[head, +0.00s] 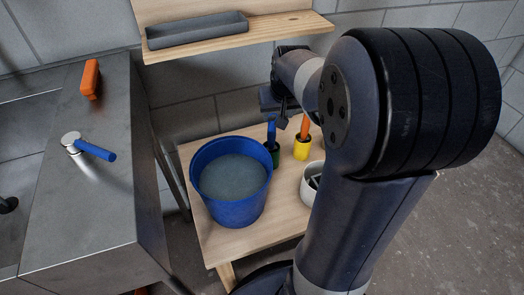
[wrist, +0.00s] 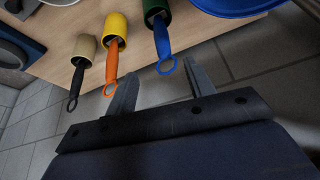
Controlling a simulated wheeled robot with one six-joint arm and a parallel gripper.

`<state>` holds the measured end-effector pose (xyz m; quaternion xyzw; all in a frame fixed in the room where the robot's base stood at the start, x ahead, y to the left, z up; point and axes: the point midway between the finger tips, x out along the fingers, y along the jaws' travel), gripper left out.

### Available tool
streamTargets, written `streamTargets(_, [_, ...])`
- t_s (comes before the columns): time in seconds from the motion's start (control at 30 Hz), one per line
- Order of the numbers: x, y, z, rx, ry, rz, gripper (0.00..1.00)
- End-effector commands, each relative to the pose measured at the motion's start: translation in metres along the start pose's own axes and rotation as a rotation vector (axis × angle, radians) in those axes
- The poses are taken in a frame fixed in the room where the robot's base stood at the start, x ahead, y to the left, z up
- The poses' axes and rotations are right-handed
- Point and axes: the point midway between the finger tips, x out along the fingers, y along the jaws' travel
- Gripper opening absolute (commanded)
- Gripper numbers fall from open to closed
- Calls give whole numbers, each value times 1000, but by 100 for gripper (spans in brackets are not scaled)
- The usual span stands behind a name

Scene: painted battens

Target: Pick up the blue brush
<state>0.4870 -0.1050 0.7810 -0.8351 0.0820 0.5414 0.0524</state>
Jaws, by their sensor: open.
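The blue brush (head: 271,131) stands with its blue handle up in a dark green cup on the wooden table. In the wrist view the blue brush (wrist: 162,42) shows its handle and ring end; its lower part is hidden in the green cup (wrist: 155,9). My gripper (wrist: 161,66) is open and empty. The ring end appears between its fingertips in the wrist view; I cannot tell how far off it is in depth. In the head view my gripper (head: 281,112) is just above the brush handle, partly hidden by my arm.
An orange-handled brush (wrist: 111,63) in a yellow cup (wrist: 115,29) and a black-handled brush (wrist: 76,82) in a beige cup stand alongside. A blue bucket (head: 231,208) and white pot (head: 308,190) share the table. A shelf (head: 224,36) with a grey tray hangs behind.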

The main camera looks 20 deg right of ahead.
Motion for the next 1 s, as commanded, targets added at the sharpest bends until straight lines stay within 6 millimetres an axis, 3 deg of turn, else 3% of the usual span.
streamTargets(0.4, [57, 2, 0, 5, -3, 1, 51])
streamTargets(0.67, [73, 1, -1, 5, -1, 1, 51])
streamTargets(1.0, [117, -2, -2, 5, -1, 1, 51])
